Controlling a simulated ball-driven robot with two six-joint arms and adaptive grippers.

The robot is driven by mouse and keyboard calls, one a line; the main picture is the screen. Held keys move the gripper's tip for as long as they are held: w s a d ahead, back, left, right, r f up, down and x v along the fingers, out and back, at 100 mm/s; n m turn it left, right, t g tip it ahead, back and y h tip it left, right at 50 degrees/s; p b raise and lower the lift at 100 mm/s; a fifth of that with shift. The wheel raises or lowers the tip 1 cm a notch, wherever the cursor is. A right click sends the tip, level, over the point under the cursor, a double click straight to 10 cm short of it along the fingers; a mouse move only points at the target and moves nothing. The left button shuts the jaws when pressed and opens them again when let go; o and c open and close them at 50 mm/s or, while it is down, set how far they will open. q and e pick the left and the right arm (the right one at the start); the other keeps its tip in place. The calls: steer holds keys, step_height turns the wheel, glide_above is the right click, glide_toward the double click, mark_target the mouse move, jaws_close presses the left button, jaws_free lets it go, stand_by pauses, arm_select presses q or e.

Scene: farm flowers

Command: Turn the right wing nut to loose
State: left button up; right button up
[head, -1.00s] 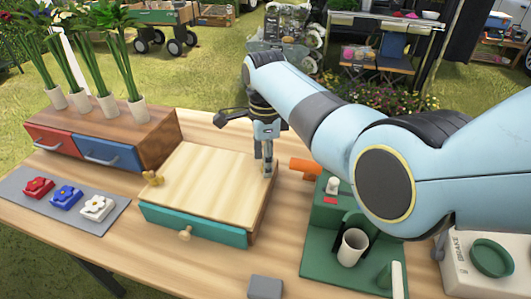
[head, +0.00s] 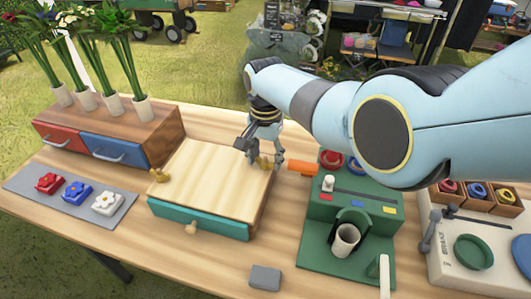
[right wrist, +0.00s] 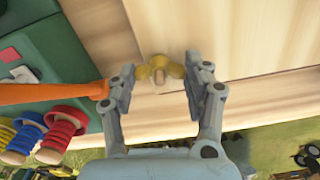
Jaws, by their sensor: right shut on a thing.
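The right wing nut (head: 263,162) is a small brass nut on the right side of the wooden box lid (head: 213,180). My right gripper (head: 264,163) points down over it with a finger on each side. In the right wrist view the nut (right wrist: 159,70) sits between the fingertips of my right gripper (right wrist: 160,78), its wings reaching toward both fingers. The gripper is shut on the nut. The left wing nut (head: 160,175) stands free at the lid's left edge. My left gripper is out of view.
An orange handle (head: 303,168) juts from the green station (head: 325,228) close right of my gripper. Spools (right wrist: 30,135) lie beyond it. The drawer unit with vases (head: 118,133) stands left.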

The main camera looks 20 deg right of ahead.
steer(key=n, duration=0.4)
steer(key=shift+s+n+p, duration=0.1)
steer(key=shift+n+p, duration=0.3)
steer(key=n, duration=0.4)
steer(key=shift+p, duration=0.3)
steer(key=n, duration=1)
steer(key=shift+p, duration=0.35)
steer(key=n, duration=1.5)
steer(key=shift+n+p, duration=0.3)
steer(key=shift+n, duration=1.9)
